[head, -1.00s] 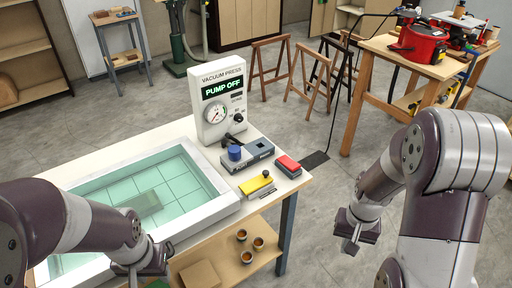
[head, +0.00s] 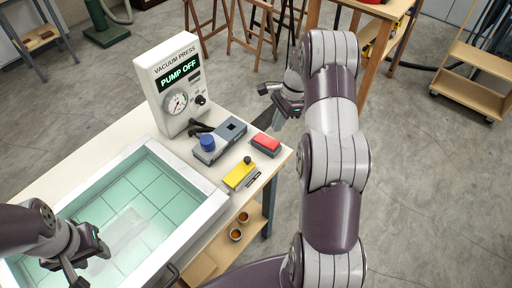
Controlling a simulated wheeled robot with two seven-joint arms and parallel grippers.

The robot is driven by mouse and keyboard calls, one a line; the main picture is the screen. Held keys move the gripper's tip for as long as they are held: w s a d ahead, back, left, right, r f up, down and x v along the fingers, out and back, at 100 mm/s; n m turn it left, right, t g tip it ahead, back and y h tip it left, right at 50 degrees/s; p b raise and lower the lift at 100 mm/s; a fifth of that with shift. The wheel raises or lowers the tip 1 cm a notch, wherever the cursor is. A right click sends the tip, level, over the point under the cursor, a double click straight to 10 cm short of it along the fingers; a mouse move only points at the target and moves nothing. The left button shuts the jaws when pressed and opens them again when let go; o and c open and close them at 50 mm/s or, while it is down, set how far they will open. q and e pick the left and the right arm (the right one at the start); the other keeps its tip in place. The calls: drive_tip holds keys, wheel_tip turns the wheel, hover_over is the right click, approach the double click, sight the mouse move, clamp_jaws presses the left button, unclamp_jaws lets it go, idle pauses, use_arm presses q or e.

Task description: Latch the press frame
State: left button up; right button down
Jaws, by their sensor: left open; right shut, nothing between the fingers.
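The press frame (head: 205,222) is a white border around a teal, gridded panel (head: 150,195) on the white table. It appears to lie flat. A black handle (head: 172,272) shows at its front edge. A yellow block with a black knob (head: 240,175) lies to the right of the frame. The white vacuum press box (head: 175,85) behind it reads "PUMP OFF". My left gripper (head: 82,272) is open and empty above the frame's front left part. My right gripper (head: 275,98) is shut and empty, beyond the table's back right corner, apart from the press.
A grey block with a blue knob (head: 220,140) and a red-topped block (head: 266,143) stand near the yellow one. Small orange cups (head: 240,226) are on the lower shelf. Wooden trestles (head: 245,25) stand behind.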

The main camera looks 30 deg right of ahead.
drive_tip(key=b+x, duration=0.4)
drive_tip(key=p, duration=0.4)
hover_over(252, 162)
drive_tip(key=d, duration=0.3)
wheel_tip(252, 162, down, 6)
drive_tip(key=shift+f, duration=0.15)
drive_tip(key=shift+a+f, duration=0.1)
drive_tip(key=shift+a, duration=0.5)
use_arm(q)
drive_tip(key=shift+w+f, duration=0.25)
drive_tip(key=shift+f, duration=0.05)
use_arm(e)
drive_tip(key=shift+f, duration=0.1)
